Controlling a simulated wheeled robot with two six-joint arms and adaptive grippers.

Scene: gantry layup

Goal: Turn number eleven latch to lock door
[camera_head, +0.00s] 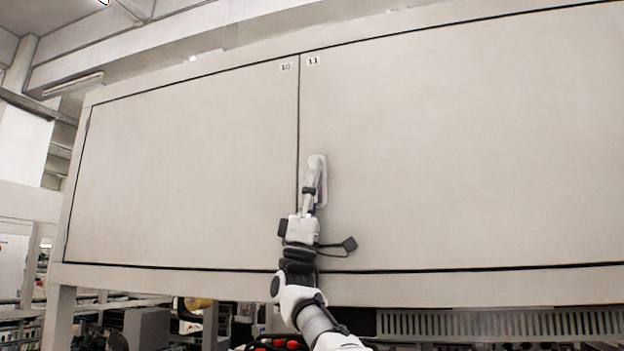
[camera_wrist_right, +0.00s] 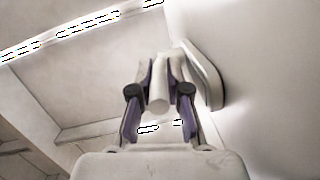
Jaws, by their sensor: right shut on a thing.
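The door marked 11 (camera_head: 450,150) fills the right side of the head view and sits flush beside the door marked 10 (camera_head: 185,165). Its pale latch (camera_head: 320,166) is on the door's left edge, close to the seam. In the right wrist view the latch's base plate (camera_wrist_right: 205,75) lies on the panel, and its handle (camera_wrist_right: 158,92) runs between my fingers. My right gripper (camera_head: 309,190) is shut on the latch handle; it also shows in the right wrist view (camera_wrist_right: 159,88). Part of the latch is hidden behind the gripper in the head view. My left gripper is not in view.
The number labels (camera_head: 312,60) are above the latch at the top of the seam. A slotted vent strip (camera_head: 490,323) is below the cabinet at right. Shelving and equipment stand beneath the cabinet at lower left. The space in front of both doors is clear apart from my right arm.

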